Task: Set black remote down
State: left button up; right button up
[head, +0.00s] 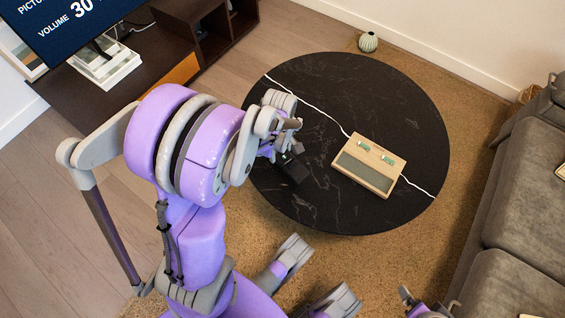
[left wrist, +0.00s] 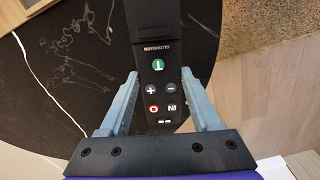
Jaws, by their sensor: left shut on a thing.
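The black remote (left wrist: 164,60) lies between the two fingers of my left gripper (left wrist: 160,74) in the left wrist view, its buttons facing the camera. In the head view the left gripper (head: 283,143) is shut on the remote (head: 291,168), over the left part of the round black table (head: 310,205). I cannot tell whether the remote touches the tabletop. My right gripper (head: 427,303) shows only partly at the bottom edge of the head view, apart from the table; its jaws are not clear.
A beige box (head: 394,162) with green parts and a dark panel sits on the table's right part. The tabletop's back and front are clear. A small vase (head: 368,42) stands behind the table. A grey sofa (head: 520,240) is at right, a TV cabinet (head: 150,75) at left.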

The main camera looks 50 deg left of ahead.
pick_arm(q)
notch_tip(320, 180, down, 7)
jog(key=shift+b, duration=1.05)
jog(key=shift+f, duration=0.2)
jog(key=o, duration=1.5)
jog(key=shift+c, duration=0.2)
jog(key=shift+r, duration=0.15)
